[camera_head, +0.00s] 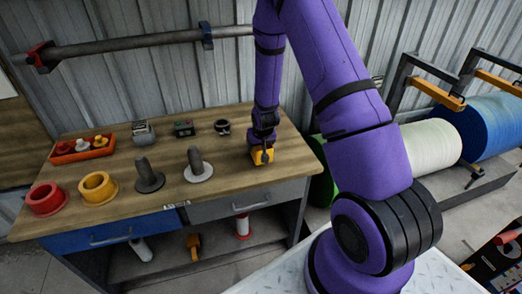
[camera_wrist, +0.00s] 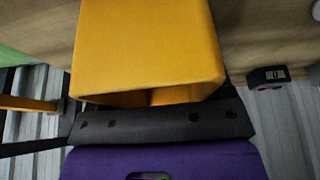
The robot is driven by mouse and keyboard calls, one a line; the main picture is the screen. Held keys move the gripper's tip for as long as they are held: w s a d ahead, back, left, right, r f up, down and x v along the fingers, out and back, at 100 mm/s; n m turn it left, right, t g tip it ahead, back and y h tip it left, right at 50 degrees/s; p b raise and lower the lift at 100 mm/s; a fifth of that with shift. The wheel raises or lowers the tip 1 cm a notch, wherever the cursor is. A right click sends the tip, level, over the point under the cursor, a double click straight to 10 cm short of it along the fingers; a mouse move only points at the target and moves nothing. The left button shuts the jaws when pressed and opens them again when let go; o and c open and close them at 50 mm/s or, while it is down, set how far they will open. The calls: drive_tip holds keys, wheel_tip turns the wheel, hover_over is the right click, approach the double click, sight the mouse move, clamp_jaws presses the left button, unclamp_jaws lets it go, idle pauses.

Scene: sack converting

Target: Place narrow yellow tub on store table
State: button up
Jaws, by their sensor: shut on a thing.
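The narrow yellow tub (camera_head: 257,158) is at the right end of the wooden-topped store table (camera_head: 225,172) in the head view. My gripper (camera_head: 264,152) is shut on it from above. In the wrist view the tub (camera_wrist: 148,45) fills the upper middle, its opening edge toward the dark gripper body. The fingertips are hidden there. The tub is at or just above the tabletop; I cannot tell whether it touches.
A red tray (camera_head: 60,156) with small parts, a grey device (camera_head: 143,138), a green-buttoned box (camera_head: 184,128) and a black ring (camera_head: 222,130) stand along the back. A red spool (camera_head: 46,208), yellow spool (camera_head: 98,200) and two dark posts (camera_head: 149,185) (camera_head: 197,176) stand in front.

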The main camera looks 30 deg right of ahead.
drive_tip(key=shift+w+d, duration=0.2)
drive_tip(key=shift+d, duration=0.3)
drive_tip(key=shift+f, duration=1.8)
drive_tip(key=shift+f, duration=0.15)
drive_tip(key=o, duration=1)
drive_tip(key=shift+c, duration=0.2)
